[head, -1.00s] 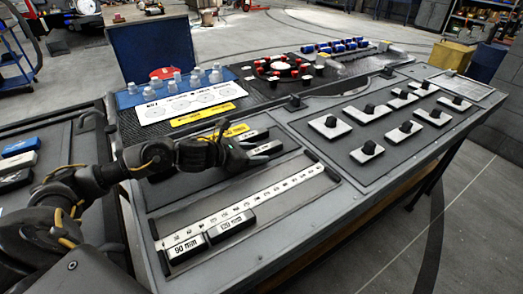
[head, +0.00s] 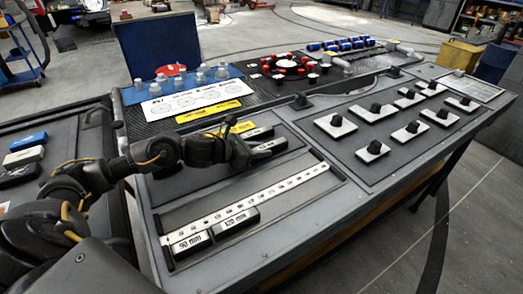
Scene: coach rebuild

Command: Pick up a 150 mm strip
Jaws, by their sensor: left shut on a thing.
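My left gripper (head: 246,152) is over the strip area behind the ruler and is shut on a dark strip (head: 270,147) with a pale label. The label is too small to read, and the gripper hides part of the strip. Another labelled strip (head: 258,133) lies just behind it. A strip marked 90 mm (head: 190,244) and a strip marked 120 mm (head: 236,221) lie end to end along the front of the white ruler (head: 250,202). My right gripper is not in view.
A yellow label (head: 208,112) and a white sheet with clear bottles lie behind the gripper. Several knobs on white plates (head: 374,151) fill the bench's right. Blue, white and black blocks (head: 24,157) lie on the left table. The tray beside the ruler's far end is clear.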

